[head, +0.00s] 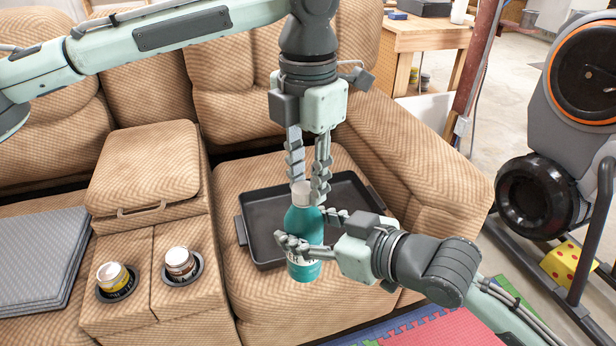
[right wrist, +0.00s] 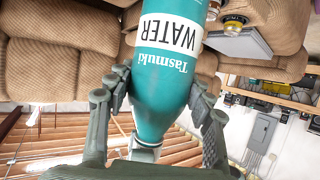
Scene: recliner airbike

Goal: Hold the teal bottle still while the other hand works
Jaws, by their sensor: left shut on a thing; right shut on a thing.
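The teal bottle (head: 303,222) stands roughly upright in front of the right recliner seat, with a white cap (head: 301,188) on top. My left gripper (head: 307,186) reaches down from above, shut on the bottle at its capped top. My right gripper (head: 306,232) comes in from the right, shut around the bottle's body. In the right wrist view the bottle (right wrist: 165,90) appears upside down between the right fingers (right wrist: 158,92), with its label reading "Tasmuki WATER". Fingers hide part of the label in the head view.
A black tray (head: 262,247) lies on the seat just behind the bottle. Two small containers (head: 113,277) (head: 180,262) sit in the console's cup holders at left. Grey folded mats (head: 35,255) lie at far left. The exercise bike (head: 545,190) and a yellow die (head: 566,262) are at right.

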